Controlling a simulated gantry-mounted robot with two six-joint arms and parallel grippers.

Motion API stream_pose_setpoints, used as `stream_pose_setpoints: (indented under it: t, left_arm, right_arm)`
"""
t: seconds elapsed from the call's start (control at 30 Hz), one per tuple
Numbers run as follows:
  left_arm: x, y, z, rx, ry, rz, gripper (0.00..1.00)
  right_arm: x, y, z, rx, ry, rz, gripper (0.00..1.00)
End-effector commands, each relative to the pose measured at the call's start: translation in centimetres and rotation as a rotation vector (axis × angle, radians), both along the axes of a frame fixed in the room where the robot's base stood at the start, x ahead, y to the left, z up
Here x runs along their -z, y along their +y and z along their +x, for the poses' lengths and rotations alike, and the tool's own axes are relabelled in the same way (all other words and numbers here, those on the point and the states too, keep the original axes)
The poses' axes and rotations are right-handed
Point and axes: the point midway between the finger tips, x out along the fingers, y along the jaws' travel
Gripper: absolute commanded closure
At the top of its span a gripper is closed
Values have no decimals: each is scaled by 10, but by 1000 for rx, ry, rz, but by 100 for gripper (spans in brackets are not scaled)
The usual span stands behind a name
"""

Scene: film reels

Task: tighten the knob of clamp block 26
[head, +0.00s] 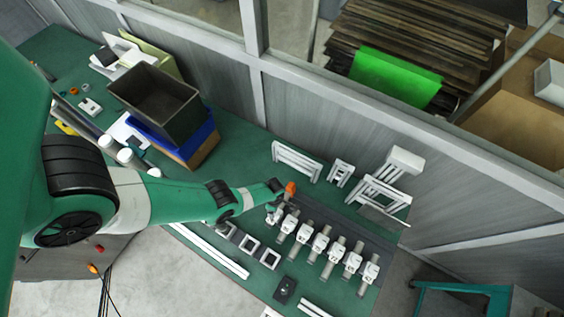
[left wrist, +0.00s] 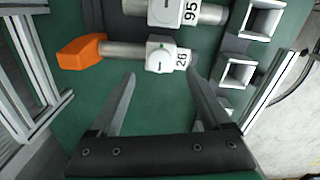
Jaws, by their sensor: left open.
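Clamp block 26 (left wrist: 181,60) is a white block on a grey rod with an orange end piece (left wrist: 80,53). Its round white knob (left wrist: 160,58) faces the camera and bears a dark line; a small green mark shows beside it. My left gripper (left wrist: 161,74) is open, its two fingers spread just short of the block, with nothing between them. In the head view the left gripper is at the near end of the block row, where the orange piece (head: 291,188) shows and the arm partly hides block 26. My right gripper is in neither view.
Block 95 (left wrist: 175,12) is beside block 26. Several more clamp blocks (head: 320,243) run to the right. Square hollow profiles (head: 250,244) lie nearby, with white frames (head: 297,160) behind. A grey bin (head: 155,100) stands at the left. Bare green table (head: 240,150) lies behind the gripper.

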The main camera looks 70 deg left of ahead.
Motion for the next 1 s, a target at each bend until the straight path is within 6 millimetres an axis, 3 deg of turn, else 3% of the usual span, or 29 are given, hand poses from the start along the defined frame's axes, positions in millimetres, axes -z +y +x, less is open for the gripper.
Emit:
stream_pose_setpoints:
  t: [0.03,0.23,0.4,0.7,1.0]
  left_arm:
    - [21,0,0,0,0,0,19]
    - [53,0,0,0,1,-1,19]
    - [62,0,0,0,1,-1,19]
    - [61,0,0,0,0,0,20]
    - [61,0,0,0,0,0,74]
  right_arm:
    - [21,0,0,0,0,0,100]
    - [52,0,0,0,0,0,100]
    - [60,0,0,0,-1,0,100]
    - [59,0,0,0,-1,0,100]
    - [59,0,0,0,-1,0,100]
